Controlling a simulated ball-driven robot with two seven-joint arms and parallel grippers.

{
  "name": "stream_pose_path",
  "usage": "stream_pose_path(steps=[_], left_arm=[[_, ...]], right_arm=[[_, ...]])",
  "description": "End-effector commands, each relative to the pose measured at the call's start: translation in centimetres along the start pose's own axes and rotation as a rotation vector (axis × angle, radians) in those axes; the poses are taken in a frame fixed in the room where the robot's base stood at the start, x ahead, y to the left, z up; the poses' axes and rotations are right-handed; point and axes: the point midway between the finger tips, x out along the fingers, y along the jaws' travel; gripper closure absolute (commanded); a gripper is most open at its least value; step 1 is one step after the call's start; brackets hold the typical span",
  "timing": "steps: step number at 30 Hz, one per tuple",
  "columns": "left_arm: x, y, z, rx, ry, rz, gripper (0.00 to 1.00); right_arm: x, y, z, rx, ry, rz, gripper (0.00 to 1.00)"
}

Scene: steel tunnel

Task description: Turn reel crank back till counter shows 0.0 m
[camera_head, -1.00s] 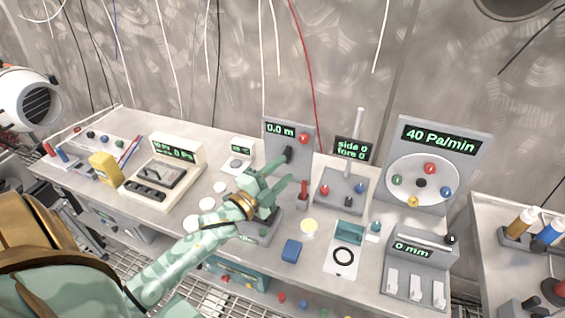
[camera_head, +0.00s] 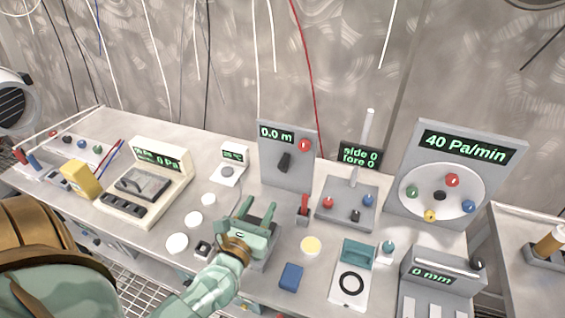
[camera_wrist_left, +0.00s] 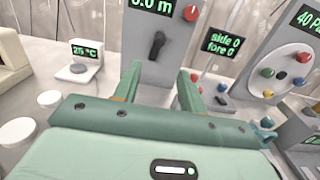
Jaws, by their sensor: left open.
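The reel panel (camera_head: 271,177) is an upright grey plate at the back middle of the bench. Its counter (camera_head: 276,133) reads 0.0 m in green. The dark crank (camera_head: 285,162) sits on the panel's face, with a red knob (camera_head: 304,145) at the upper right. The crank also shows in the left wrist view (camera_wrist_left: 156,46), beyond the fingers. My left gripper (camera_head: 258,208) is open and empty, in front of and below the crank, apart from it. It partly hides a grey box behind it. My right gripper is in neither view.
Right of the panel stand a lever box (camera_head: 345,205) reading side 0, fore 0, and a dial panel (camera_head: 405,170) reading 40 Pa/min. White discs (camera_head: 194,219) lie to the left.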

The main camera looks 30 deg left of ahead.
Motion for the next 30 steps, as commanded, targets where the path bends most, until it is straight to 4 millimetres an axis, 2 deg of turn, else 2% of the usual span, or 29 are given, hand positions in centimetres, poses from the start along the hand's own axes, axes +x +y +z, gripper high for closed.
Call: stream_pose_path(steps=[5,12,18,24,30], left_arm=[[2.8,0.0,0.3,-0.002,-0.005,0.001,0.58],[9.0,0.0,0.3,0.001,-0.005,0.000,0.58],[13.4,0.0,0.1,0.003,-0.003,0.000,0.58],[15.6,0.0,0.0,0.003,-0.001,-0.001,0.58],[16.0,0.0,0.0,0.004,-0.001,-0.001,0.58]], right_arm=[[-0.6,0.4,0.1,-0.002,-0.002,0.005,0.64],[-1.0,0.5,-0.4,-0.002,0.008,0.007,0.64],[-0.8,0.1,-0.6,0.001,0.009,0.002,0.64],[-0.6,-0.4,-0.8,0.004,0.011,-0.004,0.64],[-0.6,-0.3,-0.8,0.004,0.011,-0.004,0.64]])
